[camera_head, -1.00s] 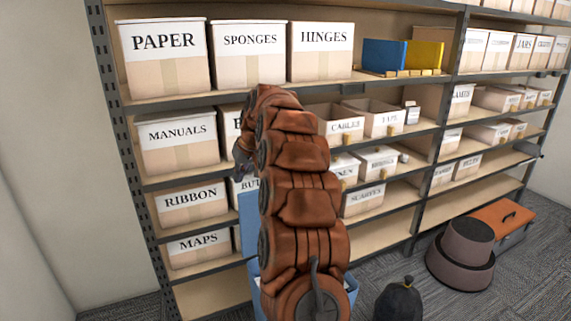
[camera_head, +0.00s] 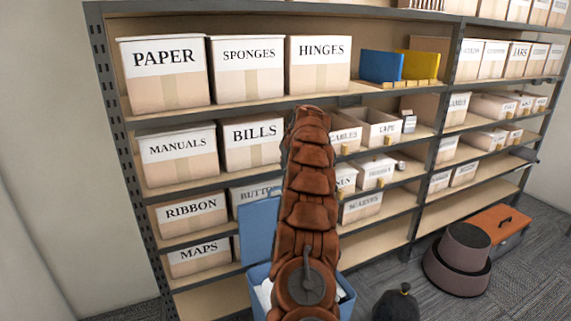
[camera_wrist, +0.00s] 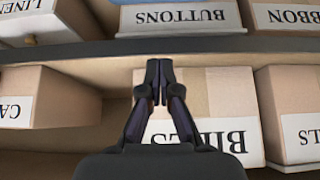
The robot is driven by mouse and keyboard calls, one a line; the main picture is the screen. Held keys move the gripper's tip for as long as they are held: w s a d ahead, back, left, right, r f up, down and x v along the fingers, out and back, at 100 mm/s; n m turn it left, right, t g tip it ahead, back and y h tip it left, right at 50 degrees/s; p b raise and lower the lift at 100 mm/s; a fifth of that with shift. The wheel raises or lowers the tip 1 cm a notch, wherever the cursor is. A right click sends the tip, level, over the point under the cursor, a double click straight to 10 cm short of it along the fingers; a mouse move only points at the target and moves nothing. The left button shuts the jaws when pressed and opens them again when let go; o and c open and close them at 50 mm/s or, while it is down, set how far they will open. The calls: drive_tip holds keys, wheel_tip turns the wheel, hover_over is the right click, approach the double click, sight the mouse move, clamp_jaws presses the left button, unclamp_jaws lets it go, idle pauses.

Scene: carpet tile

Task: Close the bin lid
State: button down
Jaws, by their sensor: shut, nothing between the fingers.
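The blue bin (camera_head: 343,298) stands on the floor in front of the shelves, largely hidden behind my brown arm, with something white inside its left part. Its blue lid (camera_head: 258,230) is raised, standing upright at the back left of the bin. My gripper (camera_wrist: 159,68) shows in the wrist view with its fingers together and empty, in front of the BILLS box (camera_wrist: 215,95). A strip of blue (camera_wrist: 175,2) shows at the top edge of the wrist view; I cannot tell if it is the lid. In the head view my gripper is hidden behind my arm.
Shelving with labelled boxes, such as PAPER (camera_head: 166,75) and MANUALS (camera_head: 177,155), stands behind the bin. A dark round-topped object (camera_head: 398,304) stands right of the bin. A round stepped stool (camera_head: 459,258) and an orange toolbox (camera_head: 500,233) stand farther right.

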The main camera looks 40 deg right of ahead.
drive_tip(key=shift+p+x, duration=1.65)
drive_tip(key=shift+x, duration=2.5)
drive_tip(key=shift+s+a+f+b, duration=0.2)
drive_tip(key=shift+s+b, duration=0.45)
drive_tip(key=shift+b, duration=0.1)
drive_tip(key=shift+s+a+f+b, duration=0.2)
drive_tip(key=shift+s+a+b, duration=0.05)
drive_tip(key=shift+s+b, duration=0.4)
drive_tip(key=shift+s+a+f+b, duration=0.2)
drive_tip(key=shift+s+b, duration=0.4)
drive_tip(key=shift+b, duration=0.2)
drive_tip(key=shift+s+f+b, duration=0.1)
drive_tip(key=shift+s+b, duration=0.15)
drive_tip(key=shift+b, duration=0.2)
